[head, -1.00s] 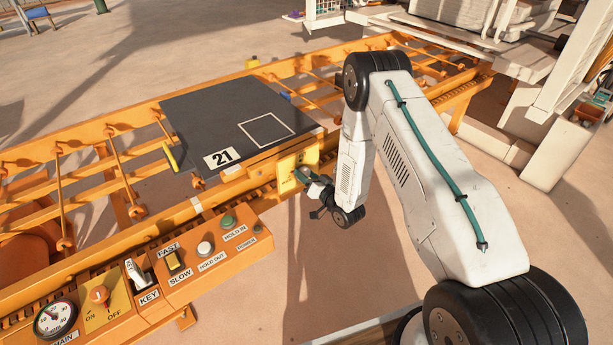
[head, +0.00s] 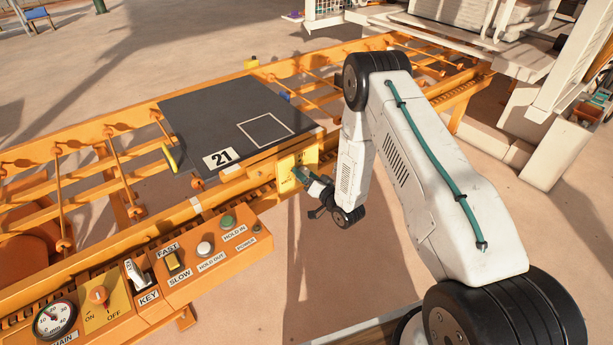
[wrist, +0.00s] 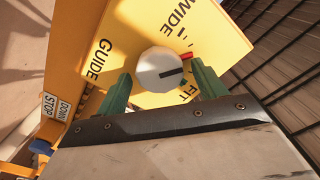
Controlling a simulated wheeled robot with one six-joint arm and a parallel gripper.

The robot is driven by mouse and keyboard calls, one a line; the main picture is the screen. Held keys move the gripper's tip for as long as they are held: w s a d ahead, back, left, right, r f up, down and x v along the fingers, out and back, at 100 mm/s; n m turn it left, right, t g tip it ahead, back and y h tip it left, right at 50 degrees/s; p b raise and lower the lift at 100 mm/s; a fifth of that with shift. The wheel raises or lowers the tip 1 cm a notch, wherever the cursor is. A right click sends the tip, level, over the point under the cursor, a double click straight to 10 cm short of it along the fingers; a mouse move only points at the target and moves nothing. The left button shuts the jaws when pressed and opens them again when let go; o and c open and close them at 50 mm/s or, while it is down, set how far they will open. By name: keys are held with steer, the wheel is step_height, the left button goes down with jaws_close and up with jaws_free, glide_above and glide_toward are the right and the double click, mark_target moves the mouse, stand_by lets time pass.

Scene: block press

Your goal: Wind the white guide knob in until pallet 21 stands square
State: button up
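The white guide knob (wrist: 158,68) sits on a yellow plate (wrist: 215,40) lettered GUIDE, WIDE and FIT in the wrist view. Its black pointer line points right, a little below a red mark (wrist: 186,56). My gripper (wrist: 160,72) has its green fingers on either side of the knob, with a thin gap seeming to show at each. In the head view my gripper (head: 300,175) is at the yellow plate and hides the knob. Pallet 21 (head: 200,115), dark grey, lies on the orange conveyor.
An orange control box (head: 215,270) with buttons, a key switch (head: 135,272) and a gauge (head: 53,320) stands left of my gripper. The orange conveyor rail (head: 100,245) runs diagonally behind it. A yellow guide piece (head: 169,159) is at the pallet's left edge. Bare ground is in front.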

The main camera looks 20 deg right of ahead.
steer(key=v, duration=0.7)
steer(key=shift+s, duration=0.35)
steer(key=shift+d, duration=0.1)
